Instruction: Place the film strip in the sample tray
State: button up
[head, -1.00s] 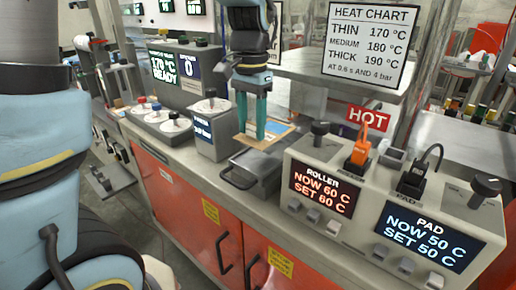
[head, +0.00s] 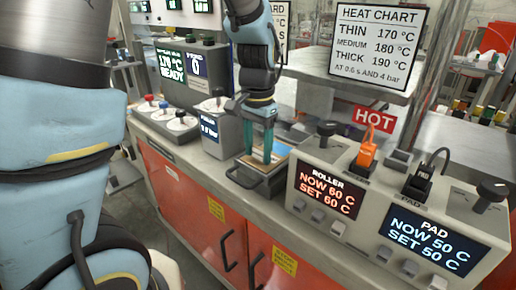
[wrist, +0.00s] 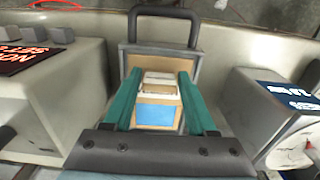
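The film strip (wrist: 157,113) looks like a flat tan piece with a blue patch. It lies between the two green fingers of my gripper (wrist: 159,78) in the wrist view, its sides against them. In the head view, the strip (head: 281,151) shows beside the fingertips (head: 259,161), low over the sample tray. The sample tray (wrist: 192,62) is grey with a brownish floor and a dark loop handle; its rim also shows in the head view (head: 268,185). The fingers hide part of the tray, and I cannot tell whether the strip touches its floor.
The heater console (head: 325,190), with roller and pad displays, stands close at right. A grey pressure box (head: 212,135) stands close at left. A HOT sign (head: 374,119) and heat chart (head: 378,45) stand behind. The counter's front strip is clear.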

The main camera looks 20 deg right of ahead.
jog(key=shift+o, duration=1.3)
jog(key=shift+r, duration=0.1)
notch_tip(320, 180, up, 12)
jog(key=b, duration=0.1)
jog(key=a+f+n, duration=0.5)
jog(key=a+f, duration=0.1)
jog(key=a, duration=0.6)
jog(key=w+a+f+n+t, duration=0.1)
jog(key=a+f+n, duration=0.5)
jog(key=a, duration=0.7)
jog(key=shift+a+f+t, duration=0.15)
jog(key=shift+f+t, duration=0.15)
jog(key=shift+f, duration=0.15)
jog(key=shift+w, duration=0.15)
